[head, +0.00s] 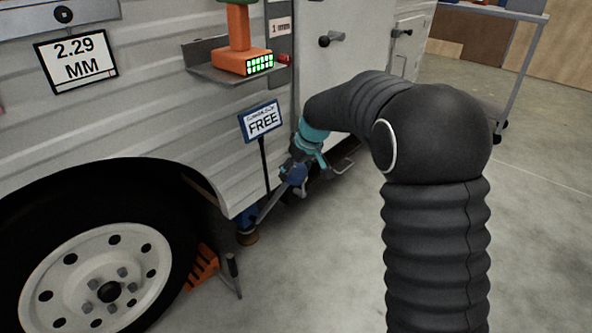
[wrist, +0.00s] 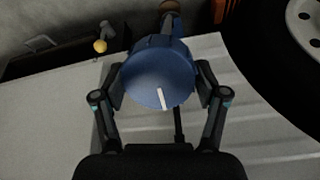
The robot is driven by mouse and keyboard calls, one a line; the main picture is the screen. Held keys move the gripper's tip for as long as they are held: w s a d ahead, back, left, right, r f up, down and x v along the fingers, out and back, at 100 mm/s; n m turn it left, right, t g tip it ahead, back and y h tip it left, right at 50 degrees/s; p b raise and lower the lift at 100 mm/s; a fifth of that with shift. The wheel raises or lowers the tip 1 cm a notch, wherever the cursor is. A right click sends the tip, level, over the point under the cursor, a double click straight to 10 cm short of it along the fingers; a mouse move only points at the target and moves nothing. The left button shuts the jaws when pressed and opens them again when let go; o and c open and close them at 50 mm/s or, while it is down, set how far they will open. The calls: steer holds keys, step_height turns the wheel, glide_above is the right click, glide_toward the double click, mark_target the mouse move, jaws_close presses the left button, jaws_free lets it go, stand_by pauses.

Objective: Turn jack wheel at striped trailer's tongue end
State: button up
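The jack wheel is a blue round disc with a white mark on its face, in the middle of the wrist view (wrist: 150,76). It shows small and partly covered in the head view (head: 294,174), low beside the trailer (head: 140,118). My gripper (wrist: 160,82) has one finger on each side of the disc, close to its rim. I cannot tell whether both pads press on it. In the head view my gripper (head: 305,160) is at the wheel, beyond a teal band on my arm. A blue jack leg with a brown foot (head: 248,238) stands below.
A sign reading FREE (head: 263,121) stands on a post left of my gripper. Above it is a shelf (head: 225,75) with an orange device (head: 240,60). The tyre (head: 150,180) and an orange chock (head: 203,267) are at left. Concrete floor is open at right.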

steer(key=shift+c, duration=0.5)
steer(key=shift+m+p, duration=0.3)
steer(key=m+p, duration=0.2)
steer(key=shift+r+m, duration=0.15)
steer(key=shift+m, duration=0.15)
steer(key=m+p, duration=0.2)
steer(key=m, duration=0.2)
steer(key=shift+m+g+y+p, duration=0.3)
steer(key=shift+g+y, duration=0.1)
steer(key=shift+f, duration=0.2)
steer(key=o, duration=1.2)
steer(key=shift+c, duration=0.2)
